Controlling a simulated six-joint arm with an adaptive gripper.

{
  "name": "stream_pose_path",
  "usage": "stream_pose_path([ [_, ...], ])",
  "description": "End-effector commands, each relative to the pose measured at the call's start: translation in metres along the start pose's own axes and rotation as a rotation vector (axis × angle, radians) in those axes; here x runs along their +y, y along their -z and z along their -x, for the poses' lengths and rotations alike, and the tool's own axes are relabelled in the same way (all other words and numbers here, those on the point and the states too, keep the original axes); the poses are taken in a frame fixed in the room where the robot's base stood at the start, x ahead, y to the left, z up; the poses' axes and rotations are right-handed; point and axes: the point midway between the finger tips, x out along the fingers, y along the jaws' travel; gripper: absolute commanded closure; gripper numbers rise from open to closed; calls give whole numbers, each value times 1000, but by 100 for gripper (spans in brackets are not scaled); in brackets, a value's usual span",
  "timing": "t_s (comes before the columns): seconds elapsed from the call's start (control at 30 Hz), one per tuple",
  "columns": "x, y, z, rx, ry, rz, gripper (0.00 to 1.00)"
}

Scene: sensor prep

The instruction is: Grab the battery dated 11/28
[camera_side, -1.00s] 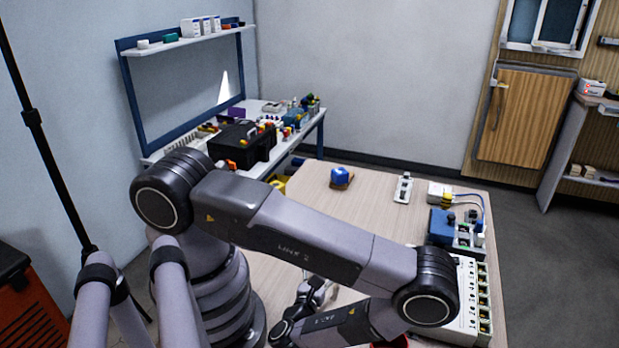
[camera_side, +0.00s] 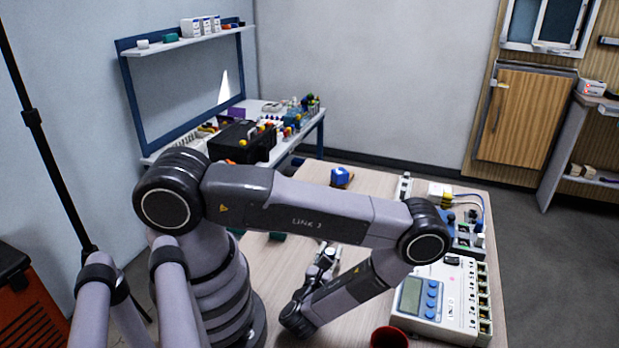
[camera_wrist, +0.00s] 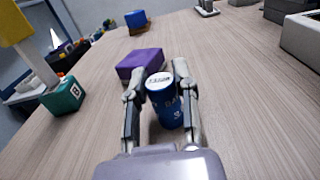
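A blue cylindrical battery (camera_wrist: 172,108) with a white label on top stands between the two fingers of my gripper (camera_wrist: 160,82) in the wrist view. The print on its label is too small to read, so I cannot tell its date. One finger is on each side of it, and the right finger overlaps its edge. I cannot tell whether both fingers press on it. In the side view my gripper (camera_side: 325,262) is low over the table, and the battery cannot be made out there.
A purple block (camera_wrist: 140,63) lies just beyond the fingers. A teal block with a yellow-topped post (camera_wrist: 64,97) stands left. A blue block (camera_wrist: 135,20) is farther back. A meter (camera_side: 430,300) and a red cup (camera_side: 389,337) are on the table (camera_side: 370,182).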

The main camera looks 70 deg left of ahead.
Motion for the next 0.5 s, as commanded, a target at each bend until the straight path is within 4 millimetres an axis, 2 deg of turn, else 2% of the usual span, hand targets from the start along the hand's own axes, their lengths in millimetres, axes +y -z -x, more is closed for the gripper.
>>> stream_pose_path([
  [0.03,0,0,0,0,0,0,84],
  [0.17,0,0,0,0,0,0,100],
  [0.5,0,-3,0,0,0,0,100],
])
